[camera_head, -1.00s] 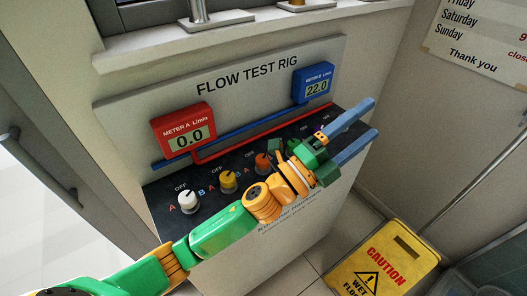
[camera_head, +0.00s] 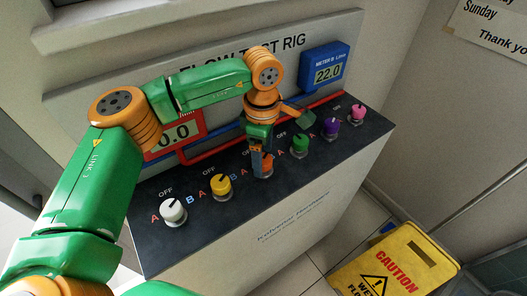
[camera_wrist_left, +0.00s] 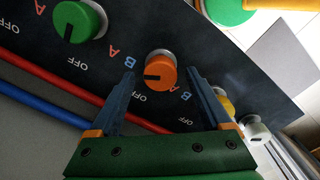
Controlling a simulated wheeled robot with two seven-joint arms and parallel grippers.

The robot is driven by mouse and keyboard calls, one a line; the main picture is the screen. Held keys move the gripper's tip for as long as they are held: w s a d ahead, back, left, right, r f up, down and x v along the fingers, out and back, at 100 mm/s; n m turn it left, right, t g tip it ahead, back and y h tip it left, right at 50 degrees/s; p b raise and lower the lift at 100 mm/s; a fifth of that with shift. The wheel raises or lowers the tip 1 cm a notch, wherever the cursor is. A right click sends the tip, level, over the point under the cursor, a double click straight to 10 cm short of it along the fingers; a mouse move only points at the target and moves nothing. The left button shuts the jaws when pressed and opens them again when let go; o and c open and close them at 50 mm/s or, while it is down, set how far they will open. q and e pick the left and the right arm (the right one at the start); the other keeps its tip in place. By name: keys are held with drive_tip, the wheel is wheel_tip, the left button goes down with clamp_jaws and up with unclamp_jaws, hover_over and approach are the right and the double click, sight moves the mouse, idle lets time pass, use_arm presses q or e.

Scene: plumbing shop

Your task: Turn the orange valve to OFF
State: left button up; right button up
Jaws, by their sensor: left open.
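The orange valve (camera_wrist_left: 161,70) is a round knob with a black pointer mark, on the rig's dark sloped panel. In the left wrist view its mark points left, towards the B label side. In the head view the orange valve (camera_head: 267,171) is mostly hidden by my gripper. My left gripper (camera_wrist_left: 161,76) is open, with one blue finger on each side of the orange valve; contact is not visible. In the head view the left gripper (camera_head: 261,165) points down at the panel from above. My right gripper is not in view.
A yellow knob (camera_head: 221,185) and a green knob (camera_head: 300,143) flank the orange one closely. White (camera_head: 173,211), purple (camera_head: 331,127) and pink (camera_head: 358,113) knobs are further out. Blue meter B (camera_head: 325,66) reads 22.0. A yellow caution sign (camera_head: 402,262) stands right on the floor.

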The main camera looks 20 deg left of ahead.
use_arm(q)
drive_tip(key=shift+f, duration=0.25)
drive_tip(key=c, duration=0.4)
clamp_jaws()
